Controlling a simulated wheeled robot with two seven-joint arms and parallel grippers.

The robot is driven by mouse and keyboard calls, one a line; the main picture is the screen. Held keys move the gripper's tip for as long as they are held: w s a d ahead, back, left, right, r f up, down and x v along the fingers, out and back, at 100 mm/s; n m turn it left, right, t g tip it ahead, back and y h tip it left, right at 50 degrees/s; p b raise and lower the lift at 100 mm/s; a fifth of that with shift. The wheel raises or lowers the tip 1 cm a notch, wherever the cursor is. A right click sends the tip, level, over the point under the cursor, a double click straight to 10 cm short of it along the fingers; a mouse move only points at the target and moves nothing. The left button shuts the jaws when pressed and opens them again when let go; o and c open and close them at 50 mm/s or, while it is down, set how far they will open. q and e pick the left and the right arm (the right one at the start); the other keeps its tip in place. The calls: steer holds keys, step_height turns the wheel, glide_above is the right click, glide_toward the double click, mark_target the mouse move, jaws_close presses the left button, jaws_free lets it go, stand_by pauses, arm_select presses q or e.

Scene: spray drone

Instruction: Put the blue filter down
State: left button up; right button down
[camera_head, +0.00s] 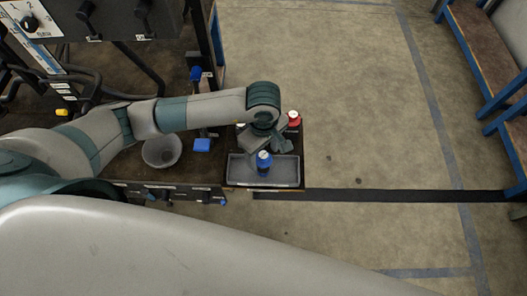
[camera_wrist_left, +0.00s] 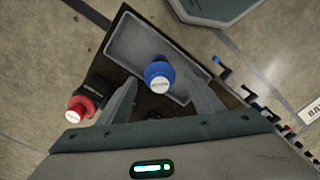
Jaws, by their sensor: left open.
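In the left wrist view the blue filter (camera_wrist_left: 159,73) shows from above inside the tray (camera_wrist_left: 122,42). My left gripper (camera_head: 270,146) is open just behind the filter in the head view. In the left wrist view its two fingers (camera_wrist_left: 158,86) lie on either side of the filter, with gaps between. The filter's lower part is partly hidden. My right gripper is not in view.
Open floor (camera_head: 360,110) lies to the right.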

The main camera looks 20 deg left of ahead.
arm_select(q)
step_height(320, 180, up, 2)
steer(key=shift+r+b, duration=0.25)
steer(key=shift+b, duration=0.1)
step_height(320, 180, up, 10)
steer(key=b, duration=0.1)
steer(key=shift+f, duration=0.25)
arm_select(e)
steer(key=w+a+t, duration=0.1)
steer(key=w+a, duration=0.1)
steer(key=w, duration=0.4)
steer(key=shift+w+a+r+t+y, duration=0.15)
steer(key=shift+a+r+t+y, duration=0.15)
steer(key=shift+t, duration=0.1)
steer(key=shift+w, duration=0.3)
